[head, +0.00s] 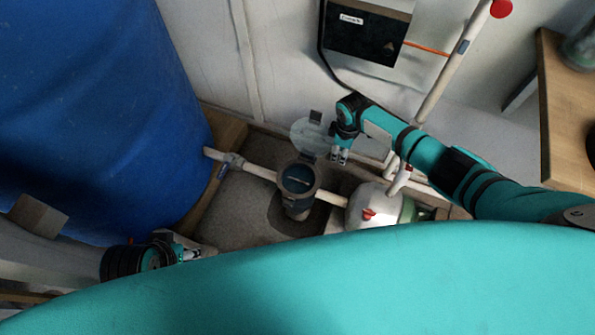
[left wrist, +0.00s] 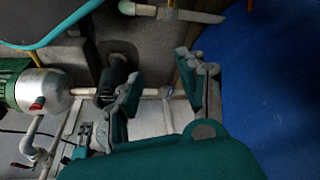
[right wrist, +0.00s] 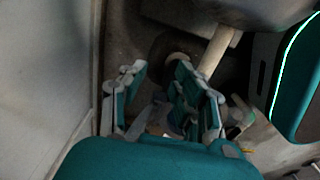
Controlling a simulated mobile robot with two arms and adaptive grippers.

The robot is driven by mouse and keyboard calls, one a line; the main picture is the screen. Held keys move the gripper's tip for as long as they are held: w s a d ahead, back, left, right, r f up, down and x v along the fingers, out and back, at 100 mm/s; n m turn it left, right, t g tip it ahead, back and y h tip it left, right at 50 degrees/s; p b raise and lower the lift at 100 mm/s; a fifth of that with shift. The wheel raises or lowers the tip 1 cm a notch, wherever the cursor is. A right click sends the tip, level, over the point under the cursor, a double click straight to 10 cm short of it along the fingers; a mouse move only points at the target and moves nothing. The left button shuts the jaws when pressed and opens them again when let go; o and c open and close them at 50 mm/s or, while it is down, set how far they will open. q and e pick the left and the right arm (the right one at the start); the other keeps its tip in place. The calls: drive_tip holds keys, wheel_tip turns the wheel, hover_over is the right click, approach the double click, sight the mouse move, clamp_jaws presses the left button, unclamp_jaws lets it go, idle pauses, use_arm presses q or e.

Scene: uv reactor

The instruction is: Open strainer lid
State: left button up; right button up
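The strainer (head: 297,190) is a dark upright cup in the pipe line, with its round top uncovered in the head view. Its clear round lid (head: 311,137) stands swung up behind it, towards the wall. My right gripper (head: 340,156) is just right of the lid, fingers pointing down, apparently not gripping it. The right wrist view shows its fingers (right wrist: 160,88) apart, with a pale, unclear shape between them. My left gripper (head: 190,253) is low at the left, away from the strainer. Its fingers (left wrist: 160,80) are apart and empty in the left wrist view, where the strainer (left wrist: 117,74) shows beyond.
A large blue tank (head: 95,110) fills the left. A white pipe (head: 255,171) runs into the strainer, and a white and green pump (head: 376,205) sits to its right. A dark wall box (head: 365,35) hangs above. A wooden shelf (head: 567,120) is at the right.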

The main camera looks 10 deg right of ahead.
use_arm(q)
drive_tip(key=s+f+p, duration=0.2)
drive_tip(key=f+p, duration=0.1)
drive_tip(key=f, duration=0.7)
drive_tip(key=s+f+g+p, duration=0.1)
drive_tip(key=f+p, duration=0.2)
drive_tip(key=f, duration=0.7)
drive_tip(key=shift+s+f, duration=0.25)
drive_tip(key=shift+s, duration=0.1)
use_arm(e)
drive_tip(key=s+a, duration=0.5)
drive_tip(key=s, duration=0.2)
drive_tip(key=shift+s+a, duration=0.15)
drive_tip(key=shift+s, duration=0.25)
use_arm(q)
drive_tip(key=shift+a, duration=0.1)
drive_tip(key=s+a+f+g+p, duration=0.1)
drive_tip(key=s+a+f+p, duration=0.1)
drive_tip(key=s+f+p, duration=0.2)
drive_tip(key=shift+s+f+p, duration=0.3)
drive_tip(key=shift+s+f, duration=1.3)
drive_tip(key=shift+s, duration=2.3)
use_arm(e)
drive_tip(key=shift+r, duration=2)
